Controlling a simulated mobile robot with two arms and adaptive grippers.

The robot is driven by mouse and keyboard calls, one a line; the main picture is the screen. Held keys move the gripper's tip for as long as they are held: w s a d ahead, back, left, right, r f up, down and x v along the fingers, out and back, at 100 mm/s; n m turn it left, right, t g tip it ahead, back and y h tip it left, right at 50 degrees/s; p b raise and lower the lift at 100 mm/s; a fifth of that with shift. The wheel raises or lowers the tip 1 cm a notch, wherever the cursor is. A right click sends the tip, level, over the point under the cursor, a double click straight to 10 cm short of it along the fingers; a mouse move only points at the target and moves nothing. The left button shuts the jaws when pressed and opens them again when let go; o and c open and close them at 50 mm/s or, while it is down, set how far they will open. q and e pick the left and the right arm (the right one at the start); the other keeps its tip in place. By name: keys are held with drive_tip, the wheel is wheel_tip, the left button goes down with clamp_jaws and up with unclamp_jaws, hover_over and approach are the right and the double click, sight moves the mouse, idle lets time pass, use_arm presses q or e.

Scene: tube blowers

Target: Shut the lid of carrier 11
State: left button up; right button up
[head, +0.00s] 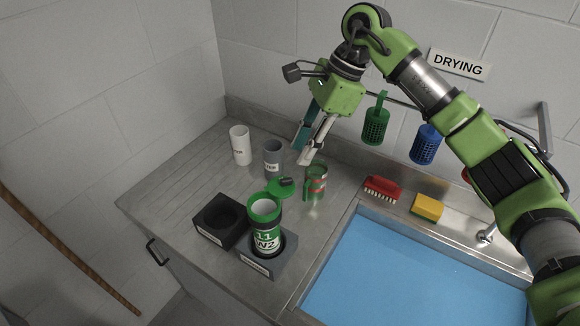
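Carrier 11 (266,236) is a green and black canister with a white label reading 11 and W2. It stands upright in a dark grey block on the steel counter, its mouth uncovered. Its green lid (281,187) is open, swung to the far side of the mouth. My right gripper (302,153) hangs above the counter, beyond and to the right of the lid, fingers pointing down. Its two fingers look apart with nothing between them, and it appears clear of the lid. My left gripper is out of view.
An empty black block (222,217) stands left of the carrier. A white cup (240,145), a grey cup (273,158) and a green canister with red marks (315,182) stand behind. A red brush (382,189) and yellow sponge (427,208) lie behind the blue basin (410,273).

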sight(287, 179)
drive_tip(key=p+x, duration=0.3)
drive_tip(key=x, duration=0.4)
drive_tip(key=shift+w+a+f, duration=0.1)
drive_tip(key=shift+a+f, duration=0.25)
drive_tip(key=shift+f, duration=0.3)
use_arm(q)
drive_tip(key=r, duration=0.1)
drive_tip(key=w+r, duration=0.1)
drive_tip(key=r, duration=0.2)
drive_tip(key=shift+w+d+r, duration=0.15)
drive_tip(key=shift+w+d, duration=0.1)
use_arm(e)
drive_tip(key=shift+f, duration=0.1)
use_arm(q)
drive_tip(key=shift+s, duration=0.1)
use_arm(e)
clamp_jaws()
